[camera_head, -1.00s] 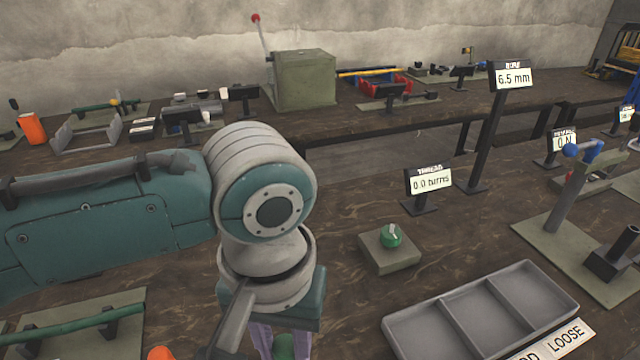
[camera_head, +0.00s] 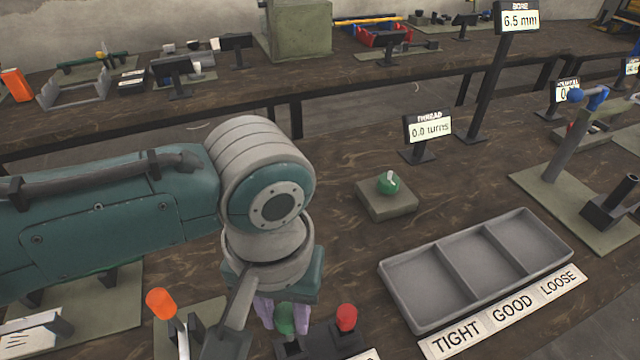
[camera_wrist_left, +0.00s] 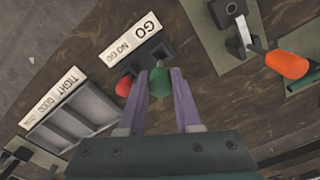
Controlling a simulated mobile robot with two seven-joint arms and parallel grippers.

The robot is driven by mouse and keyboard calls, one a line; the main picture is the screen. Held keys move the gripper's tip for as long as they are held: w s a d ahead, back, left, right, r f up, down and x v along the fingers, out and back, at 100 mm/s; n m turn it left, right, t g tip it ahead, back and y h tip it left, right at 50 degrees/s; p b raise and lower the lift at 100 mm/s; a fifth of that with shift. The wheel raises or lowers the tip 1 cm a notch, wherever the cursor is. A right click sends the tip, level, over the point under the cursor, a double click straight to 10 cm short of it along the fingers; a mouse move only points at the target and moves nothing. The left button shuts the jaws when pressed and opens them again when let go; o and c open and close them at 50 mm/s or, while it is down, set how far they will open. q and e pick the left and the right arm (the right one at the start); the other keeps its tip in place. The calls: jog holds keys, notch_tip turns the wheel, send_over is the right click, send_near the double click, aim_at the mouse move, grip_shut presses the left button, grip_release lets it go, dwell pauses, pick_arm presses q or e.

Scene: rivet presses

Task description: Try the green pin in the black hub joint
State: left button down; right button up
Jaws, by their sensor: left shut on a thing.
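My left gripper (camera_head: 283,316) points down at the lower middle of the head view, its purple fingers shut on the green pin's handle (camera_head: 284,318). The green handle (camera_wrist_left: 159,82) also shows between the fingers in the left wrist view. It is at a dark holder block (camera_wrist_left: 152,52) by a GO / NO GO label (camera_wrist_left: 131,40); I cannot tell whether the pin's shaft is in the block. A red handle (camera_head: 346,317) stands beside it. I cannot pick out the black hub joint for certain. My right gripper is not in view.
A grey three-part tray (camera_head: 474,263) with TIGHT, GOOD and LOOSE labels (camera_head: 511,309) lies to the right. A green knob on a block (camera_head: 388,186), a THREAD display (camera_head: 430,130) and a BORE display (camera_head: 519,19) stand beyond. An orange handle (camera_head: 160,303) stands left of the gripper.

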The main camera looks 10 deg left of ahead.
aim_at(290, 341)
pick_arm(q)
jog(key=shift+f+b, duration=0.65)
jog(key=shift+f, duration=0.55)
jog(key=shift+p, duration=0.75)
dwell(0.7)
jog(key=shift+f+b, duration=1.55)
jog(key=shift+f, duration=0.45)
jog(key=c, duration=0.5)
grip_release()
jog(key=shift+r, duration=0.1)
notch_tip(290, 341, up, 10)
jog(key=p, duration=0.3)
